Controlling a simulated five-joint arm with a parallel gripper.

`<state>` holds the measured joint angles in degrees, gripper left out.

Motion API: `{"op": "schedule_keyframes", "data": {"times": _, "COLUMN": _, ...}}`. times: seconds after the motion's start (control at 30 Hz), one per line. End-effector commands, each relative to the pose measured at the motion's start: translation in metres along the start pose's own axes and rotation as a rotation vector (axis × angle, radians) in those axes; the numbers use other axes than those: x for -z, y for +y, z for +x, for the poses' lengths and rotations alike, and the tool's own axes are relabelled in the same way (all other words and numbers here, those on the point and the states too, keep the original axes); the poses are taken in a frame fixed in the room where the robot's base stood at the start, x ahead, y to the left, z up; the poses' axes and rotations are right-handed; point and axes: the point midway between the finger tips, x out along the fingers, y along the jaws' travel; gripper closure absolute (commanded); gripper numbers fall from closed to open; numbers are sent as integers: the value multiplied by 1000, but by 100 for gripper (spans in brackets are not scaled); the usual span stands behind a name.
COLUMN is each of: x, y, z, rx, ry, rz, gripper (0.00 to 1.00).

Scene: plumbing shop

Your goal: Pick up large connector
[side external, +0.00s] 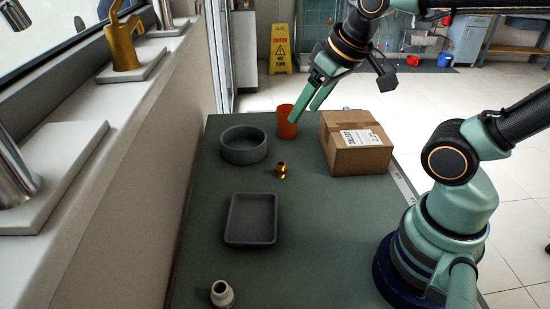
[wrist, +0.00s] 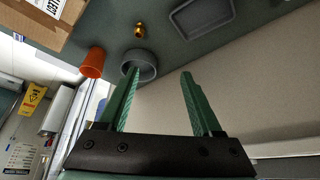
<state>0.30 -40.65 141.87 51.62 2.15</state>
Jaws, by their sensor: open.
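A pale grey, collared connector (side external: 222,294) stands at the front left of the green table in the side view; it looks like the larger of two fittings. It does not show in the wrist view. A small brass fitting (side external: 281,170) lies mid-table, and it also shows at the top of the wrist view (wrist: 139,30). My gripper (side external: 302,115) is above the far part of the table, close to the orange cup in the picture. Its two green fingers (wrist: 160,73) are apart with nothing between them. The pale connector is far from it, at the opposite end.
A round grey bowl (side external: 244,158) and a shallow rectangular grey tray (side external: 251,240) stand on the left of the table (side external: 325,235). The orange cup (side external: 286,130) is at the back, with a cardboard box (side external: 357,158) to its right. A wall and sill border the left side.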

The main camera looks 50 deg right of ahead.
Motion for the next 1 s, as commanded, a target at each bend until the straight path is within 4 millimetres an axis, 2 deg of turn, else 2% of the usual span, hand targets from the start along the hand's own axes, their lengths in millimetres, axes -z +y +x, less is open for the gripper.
{"op": "schedule_keyframes", "data": {"times": 0.27, "x": 26, "y": 14, "z": 34, "rx": -46, "ry": -150, "rz": 332, "gripper": 34}}
{"op": "schedule_keyframes", "data": {"times": 0.5, "x": 43, "y": 31, "z": 85, "rx": -128, "ry": -281, "rz": 670, "gripper": 34}}
{"op": "schedule_keyframes", "data": {"times": 0.7, "x": 46, "y": 46, "z": 131, "rx": -212, "ry": -368, "rz": 919, "gripper": 34}}
{"op": "schedule_keyframes", "data": {"times": 0.8, "x": 44, "y": 51, "z": 148, "rx": -246, "ry": -395, "rz": 1005, "gripper": 34}}
{"op": "schedule_keyframes", "data": {"times": 1.0, "x": 40, "y": 55, "z": 165, "rx": -277, "ry": -416, "rz": 1078, "gripper": 34}}
